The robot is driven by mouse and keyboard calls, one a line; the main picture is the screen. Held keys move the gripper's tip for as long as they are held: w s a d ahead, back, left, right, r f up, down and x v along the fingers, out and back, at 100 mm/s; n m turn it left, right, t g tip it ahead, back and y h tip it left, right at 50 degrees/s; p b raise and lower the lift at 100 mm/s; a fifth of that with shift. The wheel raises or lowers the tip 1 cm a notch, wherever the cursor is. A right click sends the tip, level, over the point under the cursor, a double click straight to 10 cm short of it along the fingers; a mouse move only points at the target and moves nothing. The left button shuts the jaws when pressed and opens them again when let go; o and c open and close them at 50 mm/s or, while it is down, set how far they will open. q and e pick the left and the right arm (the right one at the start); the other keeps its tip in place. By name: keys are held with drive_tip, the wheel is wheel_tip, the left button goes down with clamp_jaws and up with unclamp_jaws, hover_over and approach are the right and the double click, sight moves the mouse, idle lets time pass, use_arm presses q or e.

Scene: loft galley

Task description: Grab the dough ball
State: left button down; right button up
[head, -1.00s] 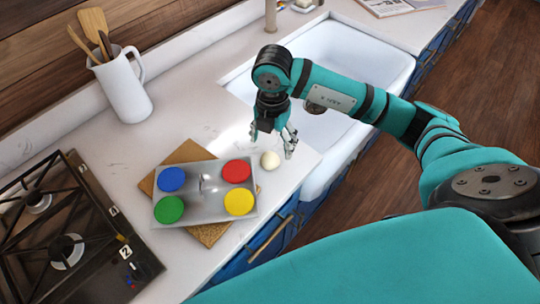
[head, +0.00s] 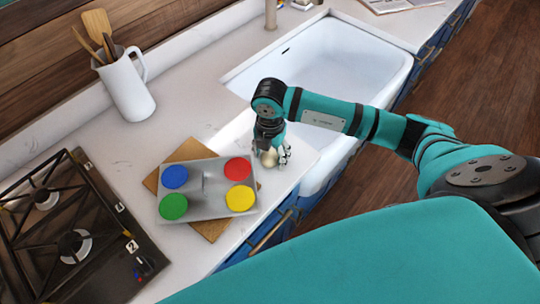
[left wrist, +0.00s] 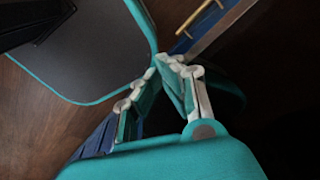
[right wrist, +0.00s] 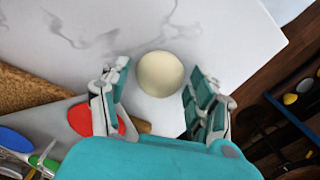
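The dough ball (head: 270,159) is a small cream-white ball on the white counter, just right of the tray of coloured lids. My right gripper (head: 272,157) is lowered over it, with the fingers around it and partly hiding it. In the right wrist view the ball (right wrist: 160,74) lies between the two open fingers (right wrist: 156,92), with a visible gap on each side. My left gripper (left wrist: 163,66) is out of the head view. In its own wrist view its fingertips come together with nothing between them, over the dark floor.
A metal tray (head: 205,190) with blue, red, green and yellow round lids sits on a cork board (head: 211,229) close left of the ball. A sink (head: 335,60) lies behind, a gas hob (head: 75,230) at left, a utensil jug (head: 126,88) at back left. The counter edge is near.

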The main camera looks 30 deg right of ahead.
drive_tip(key=c, duration=0.8)
drive_tip(key=shift+c, duration=0.2)
